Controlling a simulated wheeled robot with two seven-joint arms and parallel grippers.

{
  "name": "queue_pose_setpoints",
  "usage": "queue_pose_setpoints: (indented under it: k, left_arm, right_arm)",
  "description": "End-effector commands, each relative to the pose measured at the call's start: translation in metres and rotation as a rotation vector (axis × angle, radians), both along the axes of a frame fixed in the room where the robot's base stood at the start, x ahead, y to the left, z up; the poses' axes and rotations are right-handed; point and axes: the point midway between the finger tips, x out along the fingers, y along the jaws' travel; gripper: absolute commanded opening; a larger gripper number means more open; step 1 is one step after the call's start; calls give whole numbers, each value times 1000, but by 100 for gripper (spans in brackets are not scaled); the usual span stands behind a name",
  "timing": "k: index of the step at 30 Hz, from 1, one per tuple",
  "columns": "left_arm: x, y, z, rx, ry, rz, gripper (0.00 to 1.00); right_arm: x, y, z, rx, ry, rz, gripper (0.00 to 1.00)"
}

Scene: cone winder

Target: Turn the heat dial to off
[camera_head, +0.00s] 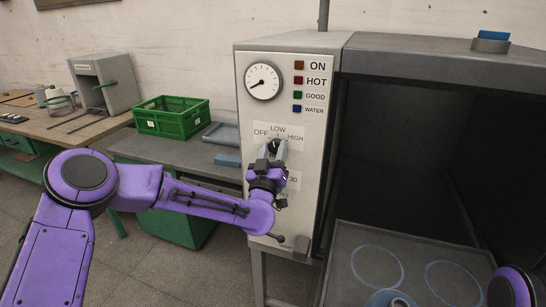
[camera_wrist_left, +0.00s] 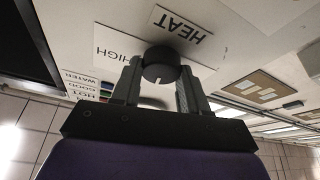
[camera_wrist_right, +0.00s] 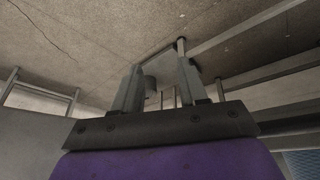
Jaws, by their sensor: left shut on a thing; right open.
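The heat dial (camera_head: 275,146) is a dark round knob on the pale control panel, under the labels OFF, LOW and HIGH. In the left wrist view the dial (camera_wrist_left: 160,64) sits between the two fingers of my left gripper (camera_wrist_left: 158,88), which is shut on it. A short white mark on the dial appears to point up the panel, roughly towards LOW. In the head view my left gripper (camera_head: 270,160) partly hides the dial and the labels below it. My right gripper (camera_wrist_right: 160,88) is open in its own wrist view, with nothing seen held.
A gauge (camera_head: 263,82) and coloured lamps are above the dial. To the right is a dark open bay with a tray (camera_head: 345,245) marked with blue rings. A green crate (camera_head: 172,117) stands on the bench at left. My right arm shows at lower right.

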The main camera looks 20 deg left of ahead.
Motion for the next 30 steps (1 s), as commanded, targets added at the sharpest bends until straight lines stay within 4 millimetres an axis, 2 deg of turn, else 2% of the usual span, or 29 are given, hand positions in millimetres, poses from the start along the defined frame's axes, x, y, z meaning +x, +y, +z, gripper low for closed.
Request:
queue_pose_setpoints:
  k: [1, 3, 12, 21, 30]
  left_arm:
    - [0, -1, -5, -36, -1, 0, 13]
    - [0, -1, -4, -101, 0, 0, 13]
    - [0, -2, -3, -387, 12, -1, 13]
    - [0, -2, -1, -639, 22, 0, 13]
    - [0, -2, 0, -802, 28, 0, 13]
  right_arm:
    - [0, 0, -10, 0, 0, 0, 43]
    - [0, 0, -17, 0, 0, 0, 43]
    - [0, 0, -37, 0, 0, 0, 43]
    - [0, 0, -46, 0, 0, 0, 43]
    - [0, 0, -50, 0, 0, 0, 43]
